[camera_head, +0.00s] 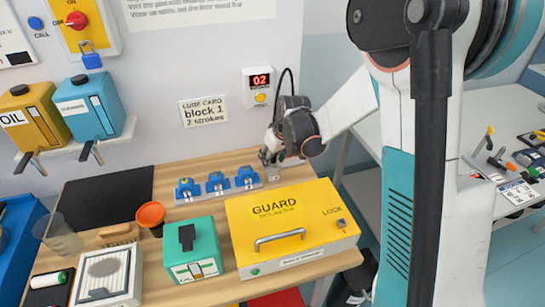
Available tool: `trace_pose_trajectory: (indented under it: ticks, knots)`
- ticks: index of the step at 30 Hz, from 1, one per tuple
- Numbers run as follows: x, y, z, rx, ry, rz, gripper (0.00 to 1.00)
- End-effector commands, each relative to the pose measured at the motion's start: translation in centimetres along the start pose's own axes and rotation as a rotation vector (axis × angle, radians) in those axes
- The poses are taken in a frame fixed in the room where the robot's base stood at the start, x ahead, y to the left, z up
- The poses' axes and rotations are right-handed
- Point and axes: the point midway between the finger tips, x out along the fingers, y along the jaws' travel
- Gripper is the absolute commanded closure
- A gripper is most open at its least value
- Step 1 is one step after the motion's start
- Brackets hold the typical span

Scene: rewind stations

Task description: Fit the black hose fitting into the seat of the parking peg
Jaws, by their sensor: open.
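My gripper (269,157) is small in view at the back of the wooden table, below the wall display and right of the blue blocks. It is open and points down. A black hose (283,70) arches up beside the wall display and drops behind my dark wrist. I cannot make out the black fitting; it may be hidden by my wrist and gripper. A small grey piece (273,175) stands on the table under my fingers. I cannot tell whether it is the parking peg, and no seat can be made out.
A yellow guard box (290,220) stands just in front of my gripper. Three blue blocks (218,182) stand to its left. A green box (192,250), orange cup (151,215) and bare dark mat (100,205) lie farther left. The wall display (260,86) reads 02.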

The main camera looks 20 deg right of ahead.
Motion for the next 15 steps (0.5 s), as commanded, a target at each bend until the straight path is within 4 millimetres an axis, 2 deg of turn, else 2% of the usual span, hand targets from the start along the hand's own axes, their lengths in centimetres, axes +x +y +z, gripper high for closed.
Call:
trace_pose_trajectory:
  ticks: [5, 15]
  knots:
    - [-2.1, 0.0, -0.1, 0.001, 0.000, 0.000, 0.59]
    - [-9.1, 0.0, -0.1, 0.001, 0.000, 0.000, 0.59]
